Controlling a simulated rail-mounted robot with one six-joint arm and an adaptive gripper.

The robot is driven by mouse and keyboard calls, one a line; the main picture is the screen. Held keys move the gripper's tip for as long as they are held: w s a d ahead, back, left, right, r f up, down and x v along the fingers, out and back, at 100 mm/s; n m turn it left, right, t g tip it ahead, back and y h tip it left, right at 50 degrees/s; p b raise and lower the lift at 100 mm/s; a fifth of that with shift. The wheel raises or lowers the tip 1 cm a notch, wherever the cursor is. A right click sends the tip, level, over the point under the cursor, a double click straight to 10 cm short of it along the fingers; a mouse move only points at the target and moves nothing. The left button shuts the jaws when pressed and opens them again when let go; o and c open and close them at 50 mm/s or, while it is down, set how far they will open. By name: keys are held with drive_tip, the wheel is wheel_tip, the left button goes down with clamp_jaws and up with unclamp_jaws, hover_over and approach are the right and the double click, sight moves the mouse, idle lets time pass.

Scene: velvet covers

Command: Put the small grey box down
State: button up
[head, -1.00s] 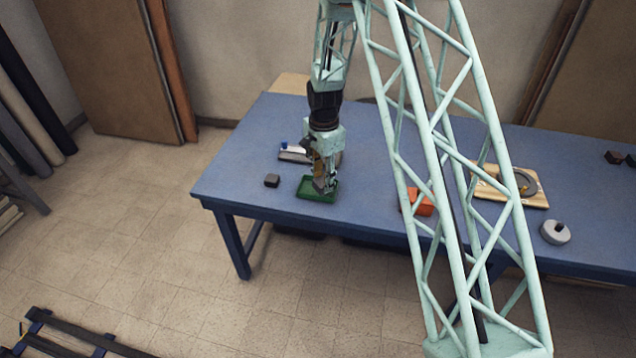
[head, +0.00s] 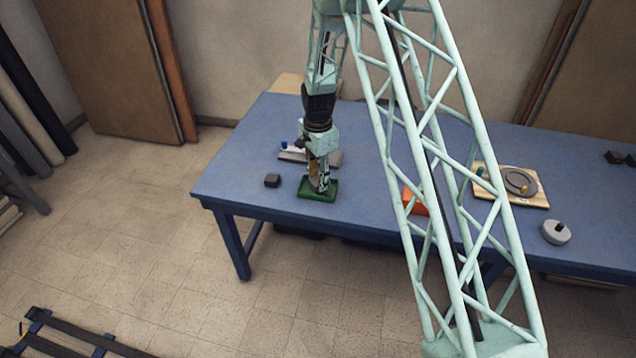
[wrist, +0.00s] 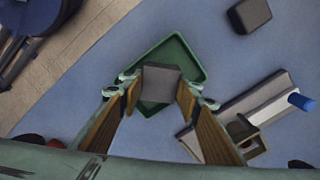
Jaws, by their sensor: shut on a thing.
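The small grey box (wrist: 160,82) is between the two fingers of my gripper (wrist: 157,97) in the wrist view, and the fingers are shut on it. Behind it in that view is a green tray (wrist: 186,48), which also shows on the table in the head view (head: 330,196). In the head view my gripper (head: 319,188) points down over the tray, and its fingers and the tray hide most of the box. I cannot tell whether the box touches the tray's floor.
A dark block (head: 272,180) stands left of the tray on the blue table (head: 235,165). A grey fixture with a blue knob (head: 293,155) lies behind my gripper. An orange box (head: 415,203), a wooden board (head: 535,196) and a grey round part (head: 555,232) are to the right.

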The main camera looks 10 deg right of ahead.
drive_tip(key=shift+f, duration=0.75)
drive_tip(key=shift+f, duration=0.15)
drive_tip(key=o, duration=0.6)
drive_tip(key=shift+c, duration=0.2)
wheel_tip(320, 180, up, 12)
drive_tip(key=shift+p, duration=0.35)
drive_tip(key=shift+r, duration=0.25)
idle(0.6)
